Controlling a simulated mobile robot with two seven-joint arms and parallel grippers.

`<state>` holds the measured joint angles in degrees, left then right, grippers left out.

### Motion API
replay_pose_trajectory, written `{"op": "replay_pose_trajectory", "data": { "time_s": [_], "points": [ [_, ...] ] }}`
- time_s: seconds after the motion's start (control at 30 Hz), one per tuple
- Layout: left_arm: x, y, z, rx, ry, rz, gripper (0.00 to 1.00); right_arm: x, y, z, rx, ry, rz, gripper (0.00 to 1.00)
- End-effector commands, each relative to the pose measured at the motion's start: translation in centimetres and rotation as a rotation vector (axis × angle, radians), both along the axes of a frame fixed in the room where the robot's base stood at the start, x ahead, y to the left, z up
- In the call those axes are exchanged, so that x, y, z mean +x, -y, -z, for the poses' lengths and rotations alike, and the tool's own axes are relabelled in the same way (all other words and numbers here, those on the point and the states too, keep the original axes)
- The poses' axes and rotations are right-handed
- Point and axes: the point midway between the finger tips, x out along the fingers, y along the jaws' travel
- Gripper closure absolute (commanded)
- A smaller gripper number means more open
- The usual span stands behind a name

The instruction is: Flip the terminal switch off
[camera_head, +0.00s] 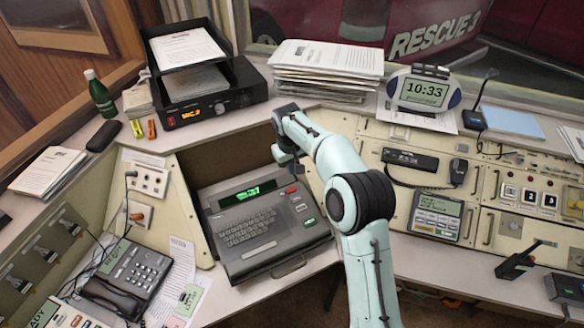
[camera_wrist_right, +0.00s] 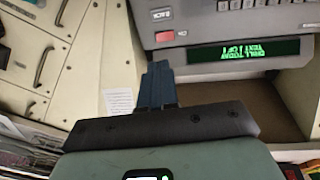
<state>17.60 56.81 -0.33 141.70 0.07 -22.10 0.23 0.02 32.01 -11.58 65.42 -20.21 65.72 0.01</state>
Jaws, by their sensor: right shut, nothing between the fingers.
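The grey terminal (camera_head: 262,222) sits in the recess in the middle of the console, with a keyboard and a lit green display (camera_head: 247,195). A small red switch (camera_head: 291,190) is at the upper right of its face. The wrist view shows the red switch (camera_wrist_right: 164,37) and the lit display (camera_wrist_right: 243,51) upside down. My right gripper (camera_wrist_right: 158,66) is shut and empty, its dark blue fingers pointing at the switch with a small gap in the picture. In the head view my right gripper (camera_head: 290,162) is above the terminal's back right, partly hidden by its own wrist. My left gripper is out of view.
A desk phone (camera_head: 130,275) is at the lower left. A black paper tray (camera_head: 200,75) and a paper stack (camera_head: 328,62) stand behind the terminal. The right console panel (camera_head: 480,190) carries a handset radio (camera_head: 410,160) close to my right arm.

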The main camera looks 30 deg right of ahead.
Motion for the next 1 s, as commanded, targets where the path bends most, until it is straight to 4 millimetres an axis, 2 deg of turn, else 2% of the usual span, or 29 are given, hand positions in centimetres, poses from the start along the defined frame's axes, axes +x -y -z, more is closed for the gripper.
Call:
{"op": "replay_pose_trajectory", "data": {
  "time_s": [0.03, 0.2, 0.33, 0.5, 0.7, 1.0],
  "points": [
    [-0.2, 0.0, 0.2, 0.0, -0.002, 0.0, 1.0, 0.0, 0.2, 1.5, 0.001, -0.008, 0.001, 1.0],
    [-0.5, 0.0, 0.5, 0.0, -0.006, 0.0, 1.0, 0.4, 0.7, 5.2, 0.001, -0.007, 0.001, 1.0],
    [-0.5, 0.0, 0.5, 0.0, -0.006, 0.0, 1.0, 0.8, 1.0, 7.6, 0.001, -0.006, 0.001, 1.0],
    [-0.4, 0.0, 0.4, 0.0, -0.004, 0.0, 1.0, 1.2, 1.3, 9.7, 0.001, -0.003, 0.0, 1.0],
    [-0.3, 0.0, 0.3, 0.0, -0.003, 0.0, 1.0, 1.4, 1.4, 10.8, 0.001, -0.001, 0.0, 1.0],
    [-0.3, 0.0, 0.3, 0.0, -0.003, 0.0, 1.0, 1.4, 1.4, 10.8, 0.001, -0.001, 0.0, 1.0]
  ]
}}
